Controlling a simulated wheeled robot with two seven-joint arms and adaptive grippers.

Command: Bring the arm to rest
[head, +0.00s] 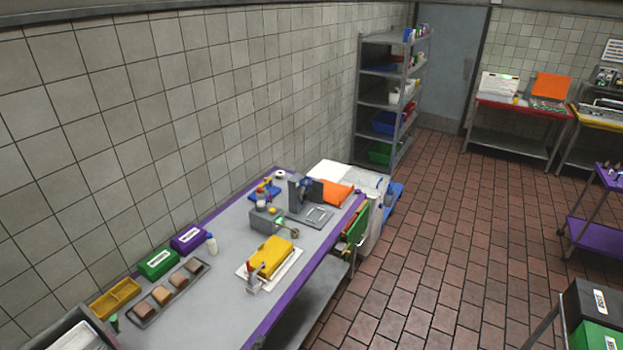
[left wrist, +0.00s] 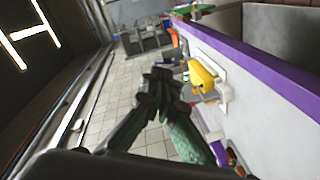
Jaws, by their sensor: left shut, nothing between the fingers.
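My left gripper (left wrist: 162,88) fills the lower middle of the left wrist view. Its dark green fingers come together at the tips, shut with nothing between them. I cannot make out the left gripper with certainty in the head view. My right gripper is in neither view. The table (head: 208,307) runs along the tiled wall in the head view. A yellow block (head: 271,256) lies on a white board on it, and the block also shows in the left wrist view (left wrist: 203,77).
A grey appliance (head: 266,220) is farther back. A shelf rack (head: 378,90) stands beyond. The brick-red floor right of the table is open.

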